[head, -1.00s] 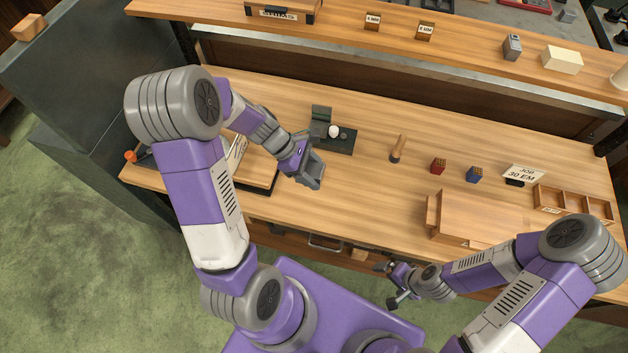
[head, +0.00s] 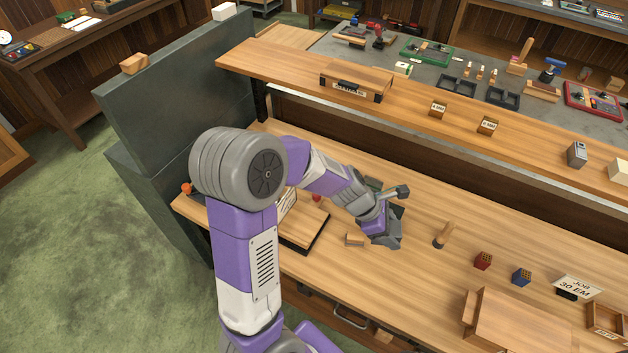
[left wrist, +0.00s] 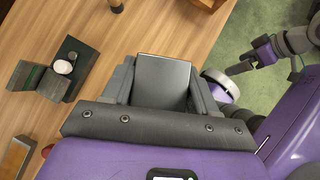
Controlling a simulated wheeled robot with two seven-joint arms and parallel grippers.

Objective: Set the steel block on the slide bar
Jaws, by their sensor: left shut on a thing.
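The steel block (left wrist: 163,80), a grey piece with a flat square face, is held between the fingers of my left gripper (left wrist: 160,92). In the head view my left gripper (head: 387,238) is over the bench, and its own body hides the block. A dark device (left wrist: 88,58) with a white round part and an upright dark block stands left of the gripper in the left wrist view, apart from the steel block. I cannot make out which part is the slide bar. My right gripper (left wrist: 243,68) shows small at upper right in the left wrist view; its jaw opening is unclear.
A small wooden piece (head: 355,240) lies just left of my left gripper. A wooden handle (head: 443,235), a red block (head: 483,261) and a blue block (head: 521,276) stand to the right. A raised shelf (head: 400,100) runs behind the bench.

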